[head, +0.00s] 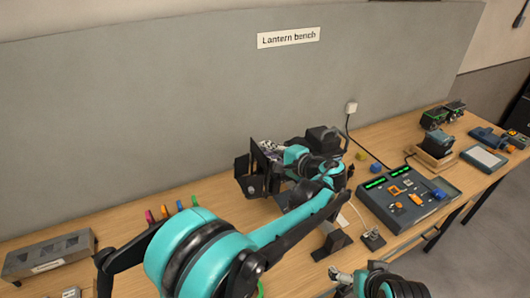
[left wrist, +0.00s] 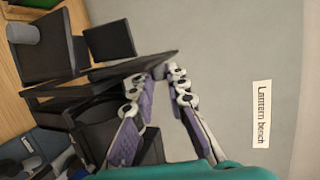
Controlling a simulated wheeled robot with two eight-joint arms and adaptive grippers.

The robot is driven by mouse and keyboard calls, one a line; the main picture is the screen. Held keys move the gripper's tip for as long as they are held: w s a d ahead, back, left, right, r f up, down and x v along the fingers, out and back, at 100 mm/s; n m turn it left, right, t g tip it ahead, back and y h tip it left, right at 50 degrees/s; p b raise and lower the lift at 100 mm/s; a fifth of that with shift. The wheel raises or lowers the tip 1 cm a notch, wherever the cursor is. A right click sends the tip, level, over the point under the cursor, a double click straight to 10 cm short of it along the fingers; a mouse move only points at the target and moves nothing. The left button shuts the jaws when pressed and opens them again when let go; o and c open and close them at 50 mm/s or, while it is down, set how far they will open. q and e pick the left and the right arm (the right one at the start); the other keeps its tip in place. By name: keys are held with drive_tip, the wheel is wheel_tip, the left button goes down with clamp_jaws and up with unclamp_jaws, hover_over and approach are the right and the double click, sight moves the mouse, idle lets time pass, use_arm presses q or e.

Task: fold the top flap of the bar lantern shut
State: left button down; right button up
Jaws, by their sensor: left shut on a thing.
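The black bar lantern (head: 252,184) stands on the bench behind my left arm, its dark flaps spread at its left end. My left gripper (head: 269,147) is at the upper part of these flaps. In the left wrist view, my left gripper's fingertips (left wrist: 160,78) are shut on the top flap (left wrist: 120,68), a dark plate seen nearly edge-on that reaches between them. Other dark flaps (left wrist: 109,40) stand out beyond it. My arm hides much of the lantern body. My right gripper (head: 343,277) is low in the head view, apart from the lantern; its jaws are unclear.
A fader console (head: 407,200) with green displays lies right of the lantern. Small yellow and blue blocks (head: 362,156) are behind it. A grey slotted box (head: 48,255) and several coloured pens (head: 165,211) are at left. A grey panel (head: 150,100) closes the bench's back.

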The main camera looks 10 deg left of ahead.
use_arm(q)
drive_tip(key=shift+d+f+m, duration=0.15)
drive_tip(key=shift+m, duration=0.15)
idle(0.4)
drive_tip(key=c, duration=1.5)
unclamp_jaws()
drive_tip(key=shift+w, duration=0.1)
